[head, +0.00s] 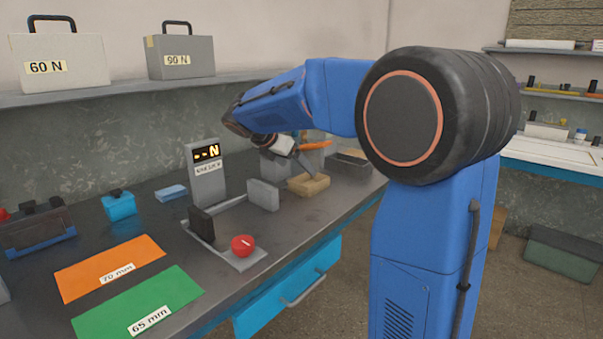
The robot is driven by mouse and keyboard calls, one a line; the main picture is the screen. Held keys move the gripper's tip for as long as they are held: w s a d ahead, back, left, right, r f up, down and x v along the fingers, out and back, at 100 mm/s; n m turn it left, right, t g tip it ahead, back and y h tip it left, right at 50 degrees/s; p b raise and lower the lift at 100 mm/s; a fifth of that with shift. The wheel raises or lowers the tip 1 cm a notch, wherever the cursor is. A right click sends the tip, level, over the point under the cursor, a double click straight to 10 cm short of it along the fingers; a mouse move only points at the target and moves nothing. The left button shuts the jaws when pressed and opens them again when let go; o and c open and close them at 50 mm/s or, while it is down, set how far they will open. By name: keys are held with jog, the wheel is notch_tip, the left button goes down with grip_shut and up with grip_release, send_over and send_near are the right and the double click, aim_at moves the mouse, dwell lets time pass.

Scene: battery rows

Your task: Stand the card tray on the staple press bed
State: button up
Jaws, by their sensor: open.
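A small tan block-like piece (309,186), which looks like the card tray, sits on the dark bench right of the middle of the head view. My gripper (303,164) is open and points down just above and behind it; whether a finger touches it I cannot tell. A grey device (275,168) with an orange lever (316,145) stands behind my gripper and looks like the staple press. My wrist and forearm hide most of it, so its bed cannot be made out.
A force gauge (205,170) with a display stands left, with a grey plate (263,195), a black block (202,225) and a red knob (243,243) before it. Orange (105,262) and green (140,297) mats lie front left. A dark open box (352,160) is to the right.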

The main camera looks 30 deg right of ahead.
jog(key=s+a+f+m+y, duration=0.2)
jog(key=s+a+f+m, duration=0.2)
jog(key=s+m, duration=0.3)
jog(key=s+a+f+m+t+y, duration=0.1)
jog(key=s+a+f+m+y, duration=0.2)
jog(key=s, duration=1.5)
jog(key=s+a+f+m+y, duration=0.3)
jog(key=s+a+f+m, duration=0.3)
jog(key=s+m, duration=0.6)
notch_tip(320, 180, down, 2)
jog(key=shift+s+f+t, duration=0.1)
jog(key=shift+s+t, duration=0.25)
jog(key=shift+t, duration=0.05)
jog(key=shift+d, duration=0.1)
